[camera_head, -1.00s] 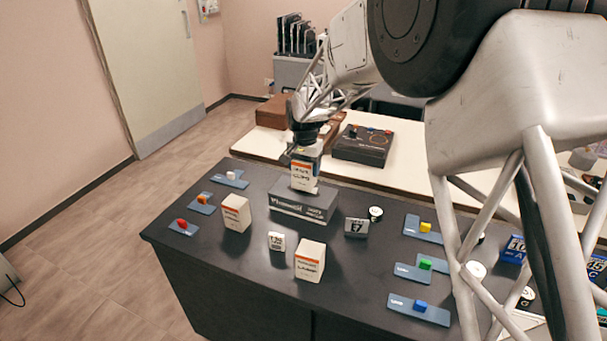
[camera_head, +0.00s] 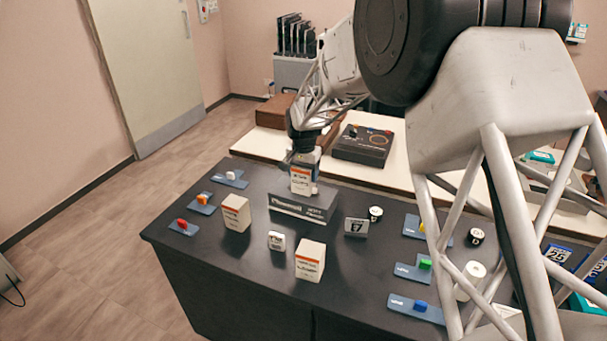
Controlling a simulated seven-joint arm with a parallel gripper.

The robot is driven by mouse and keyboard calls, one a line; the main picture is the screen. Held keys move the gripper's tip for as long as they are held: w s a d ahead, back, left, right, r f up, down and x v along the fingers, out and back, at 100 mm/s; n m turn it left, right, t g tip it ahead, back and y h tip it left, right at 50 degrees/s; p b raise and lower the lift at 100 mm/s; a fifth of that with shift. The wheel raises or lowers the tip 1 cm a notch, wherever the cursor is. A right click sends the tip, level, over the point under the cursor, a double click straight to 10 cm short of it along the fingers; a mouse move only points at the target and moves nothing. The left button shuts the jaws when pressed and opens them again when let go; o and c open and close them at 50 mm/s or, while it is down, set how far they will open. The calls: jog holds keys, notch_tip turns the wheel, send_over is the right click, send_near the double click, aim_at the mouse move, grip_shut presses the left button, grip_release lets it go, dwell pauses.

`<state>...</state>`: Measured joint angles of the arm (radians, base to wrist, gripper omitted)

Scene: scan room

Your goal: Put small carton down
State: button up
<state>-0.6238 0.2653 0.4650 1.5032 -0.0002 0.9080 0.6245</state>
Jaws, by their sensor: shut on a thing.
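A small white carton with an orange band (camera_head: 301,181) is upright in my gripper (camera_head: 304,158). My gripper points down from above and is shut on the carton's upper part. The carton's lower end is at the top of a dark grey box (camera_head: 303,209) with pale lettering on the dark table. I cannot tell whether the carton touches this box or is just above it. The fingertips are small and partly merge with the carton's top.
Two similar cartons (camera_head: 236,213) (camera_head: 310,260) stand on the dark table (camera_head: 215,255). Near them are a small white block (camera_head: 276,241) and a sign with a 7 (camera_head: 356,227). Blue plates with coloured knobs (camera_head: 415,308) line both sides. A pale table (camera_head: 390,172) lies behind.

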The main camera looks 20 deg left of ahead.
jog(key=shift+f, duration=0.3)
jog(key=o, duration=0.9)
jog(key=shift+o, duration=0.2)
jog(key=shift+r, duration=0.2)
notch_tip(320, 180, up, 12)
dwell(0.7)
